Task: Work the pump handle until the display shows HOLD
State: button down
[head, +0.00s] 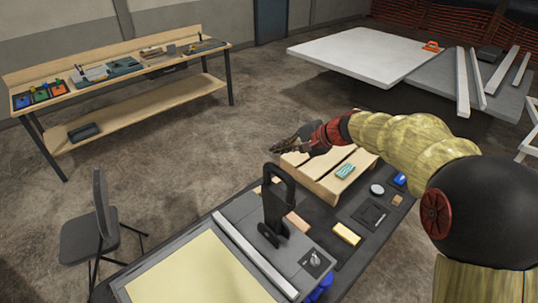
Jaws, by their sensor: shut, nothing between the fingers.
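The likely pump handle is a black upright lever (277,196) with a looped top, standing on a grey console (236,212) at the front of the dark table. My gripper (276,149) is shut and empty, in the air. In the picture it appears just above the top of the lever, and I see a gap between them; the depth between them is hard to judge. No lit display or readable word shows in this view.
A pale yellow panel (200,275) and a small metal switch (315,260) are by the lever. A wooden pallet (325,178), a teal block (345,171) and a yellow block (346,234) lie behind. A chair (90,232) stands left of the table.

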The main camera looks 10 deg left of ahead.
jog(key=v, duration=0.4)
jog(key=shift+d+r, duration=0.1)
jog(key=shift+r, duration=0.2)
jog(key=shift+s+d+r, duration=0.1)
jog(key=shift+s+d, duration=0.05)
jog(key=shift+b, duration=0.45)
dwell(1.4)
